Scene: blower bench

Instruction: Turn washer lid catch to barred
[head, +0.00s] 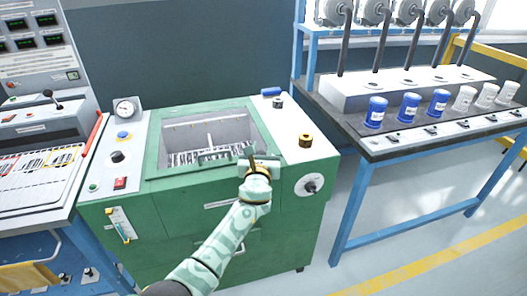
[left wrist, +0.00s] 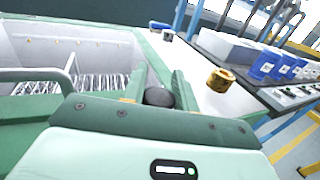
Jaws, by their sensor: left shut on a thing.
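The washer (head: 170,225) is a green cabinet with a window-like top that shows its basket inside. A green lid handle (head: 214,156) runs along the front edge of that top. My left gripper (head: 254,156) is at the front right corner of the lid. In the left wrist view, its fingers (left wrist: 157,98) are closed around a dark round knob (left wrist: 158,97), which appears to be the lid catch. The fingers hide most of the catch, so its setting cannot be read. My right gripper is in neither view.
A brass-coloured knob (head: 305,140) stands on the white panel right of the lid. A bench (head: 400,148) with blue jars (head: 376,112) stands to the right. A control desk (head: 40,165) stands at the left. Floor shows between washer and bench.

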